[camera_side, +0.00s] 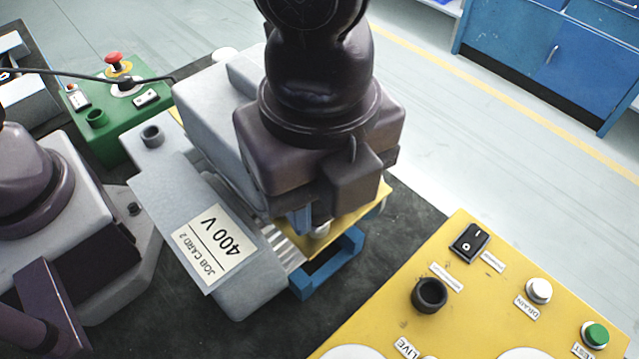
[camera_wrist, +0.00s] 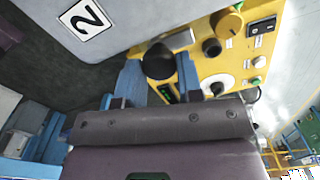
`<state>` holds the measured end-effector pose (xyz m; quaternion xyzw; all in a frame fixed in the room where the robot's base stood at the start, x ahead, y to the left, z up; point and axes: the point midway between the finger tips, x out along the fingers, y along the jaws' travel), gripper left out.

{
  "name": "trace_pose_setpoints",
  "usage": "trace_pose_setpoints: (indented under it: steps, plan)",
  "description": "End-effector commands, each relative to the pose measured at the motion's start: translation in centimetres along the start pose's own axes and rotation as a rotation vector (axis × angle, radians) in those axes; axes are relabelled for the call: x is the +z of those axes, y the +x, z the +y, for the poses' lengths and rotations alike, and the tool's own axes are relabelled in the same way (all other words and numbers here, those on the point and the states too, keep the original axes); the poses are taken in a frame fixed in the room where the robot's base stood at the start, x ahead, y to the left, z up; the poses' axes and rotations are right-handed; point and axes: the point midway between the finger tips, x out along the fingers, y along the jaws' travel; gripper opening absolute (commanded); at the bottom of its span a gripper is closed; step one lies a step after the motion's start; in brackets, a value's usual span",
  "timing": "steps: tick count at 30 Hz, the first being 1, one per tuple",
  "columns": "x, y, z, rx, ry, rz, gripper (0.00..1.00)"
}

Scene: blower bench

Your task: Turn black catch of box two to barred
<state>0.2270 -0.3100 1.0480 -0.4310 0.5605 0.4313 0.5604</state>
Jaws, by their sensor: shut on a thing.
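Box two is the grey housing with the label "2" (camera_wrist: 86,18) in the wrist view; the side view shows its grey body (camera_side: 250,285) with a "JOB CARD 2, 400 V" card (camera_side: 214,247). In the wrist view a rounded black piece, apparently the black catch (camera_wrist: 158,60), sits between the blue fingers of my gripper (camera_wrist: 158,76). The gripper is shut on it. In the side view my gripper (camera_side: 305,222) points down at the box's right end, and its own body hides the catch. I cannot read the catch's position or any barred mark.
A yellow panel (camera_side: 480,310) with a black socket (camera_side: 430,294), rocker switch and buttons stands at the lower right. A green box (camera_side: 120,125) with a red button is at upper left. Dark mat shows between box and panel.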

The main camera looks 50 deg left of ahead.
Motion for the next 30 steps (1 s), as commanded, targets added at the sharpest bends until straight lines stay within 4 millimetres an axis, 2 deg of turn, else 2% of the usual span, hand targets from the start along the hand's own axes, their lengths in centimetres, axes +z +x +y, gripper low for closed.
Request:
trace_pose_setpoints:
  steps: [11, 30]
  plan:
    - [0.01, -0.06, -0.08, -0.001, -0.131, 0.001, 0.1]
    - [0.1, -0.09, -0.3, -0.002, -0.714, 0.001, 0.1]
